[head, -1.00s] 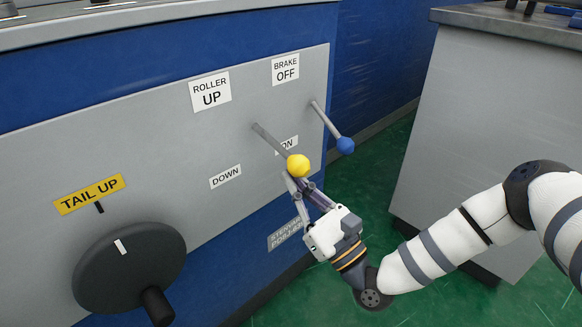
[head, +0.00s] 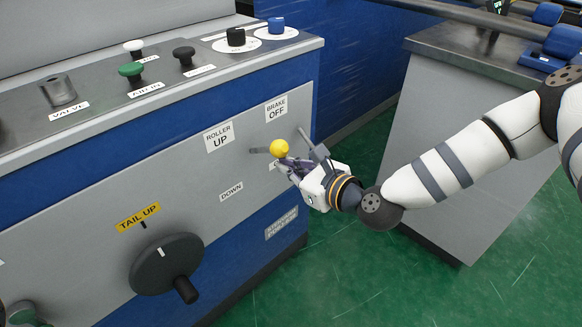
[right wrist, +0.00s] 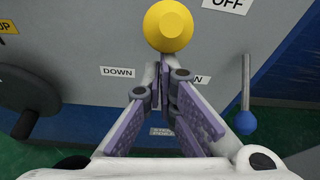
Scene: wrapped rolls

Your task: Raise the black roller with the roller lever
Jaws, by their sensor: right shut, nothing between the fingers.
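The roller lever is a grey rod with a yellow ball knob (head: 279,148), standing out from the grey panel below the ROLLER UP label (head: 219,137) and above the DOWN label (head: 231,192). In the head view the rod looks about level. My right gripper (head: 284,164) is shut and empty, its fingertips just under the knob. The right wrist view shows the knob (right wrist: 168,26) beyond the closed fingertips (right wrist: 165,72), not between them; I cannot tell whether they touch. I cannot make out the black roller. My left gripper is not in view.
The brake lever (head: 304,137) is close behind my right gripper; its blue knob (right wrist: 245,122) shows in the right wrist view. A black TAIL UP handwheel (head: 166,264) is at lower left. A grey cabinet (head: 440,150) stands right, across green floor (head: 330,260).

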